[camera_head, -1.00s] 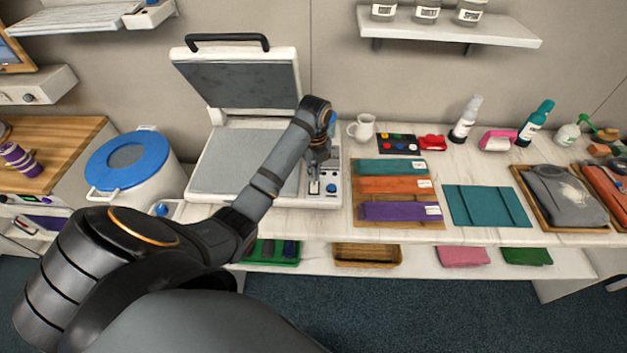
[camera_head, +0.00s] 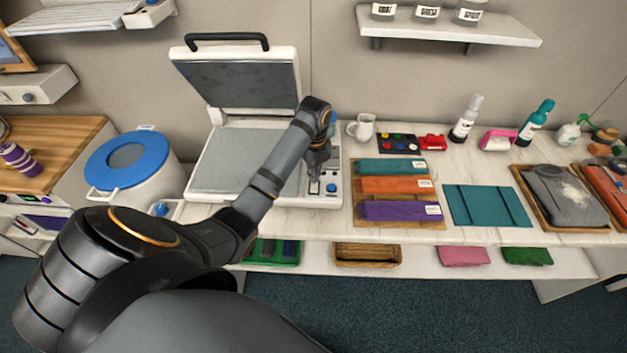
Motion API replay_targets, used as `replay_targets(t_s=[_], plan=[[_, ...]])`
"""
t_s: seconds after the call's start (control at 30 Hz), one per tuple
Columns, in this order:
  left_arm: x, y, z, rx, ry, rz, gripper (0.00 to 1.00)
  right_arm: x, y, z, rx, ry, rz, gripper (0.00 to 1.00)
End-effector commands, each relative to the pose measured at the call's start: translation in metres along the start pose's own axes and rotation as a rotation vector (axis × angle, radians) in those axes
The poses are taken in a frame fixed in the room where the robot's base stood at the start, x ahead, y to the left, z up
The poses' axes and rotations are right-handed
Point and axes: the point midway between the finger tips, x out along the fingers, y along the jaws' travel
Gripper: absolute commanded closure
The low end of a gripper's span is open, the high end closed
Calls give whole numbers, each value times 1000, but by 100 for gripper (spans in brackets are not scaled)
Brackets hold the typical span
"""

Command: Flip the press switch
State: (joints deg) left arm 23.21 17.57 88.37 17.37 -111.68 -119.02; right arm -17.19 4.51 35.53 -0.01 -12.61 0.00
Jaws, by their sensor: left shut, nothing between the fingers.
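The press (camera_head: 238,160) stands on the white counter with its lid (camera_head: 240,83) raised and its black handle (camera_head: 227,38) at the top. Its control panel (camera_head: 325,199) is along the right side, with a blue round knob (camera_head: 332,187) near the front. My left gripper (camera_head: 314,188) points down at this panel, just left of the blue knob. It is shut with nothing in it. The switch is not clearly visible, and my fingers and wrist cover part of the panel. I cannot tell whether the fingertips touch the panel. My right gripper is not in view.
Folded cloths lie on a wooden board (camera_head: 359,219) right of the press. A white mug (camera_head: 362,127) and a palette (camera_head: 397,143) stand behind it. A white pot with a blue lid (camera_head: 128,158) is at the left. A wall shelf (camera_head: 450,29) hangs above.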

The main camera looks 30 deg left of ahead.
Motion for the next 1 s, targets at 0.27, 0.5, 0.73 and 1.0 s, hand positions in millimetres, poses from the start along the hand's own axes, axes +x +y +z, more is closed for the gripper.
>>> replay_targets(t_s=[0.27,0.5,0.73,1.0], plan=[[5,0,0,0,0,0,100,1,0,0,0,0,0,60],[8,0,0,0,0,0,100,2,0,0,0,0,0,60],[12,0,0,0,0,0,100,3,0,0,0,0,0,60],[16,0,0,0,0,1,100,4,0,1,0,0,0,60]])
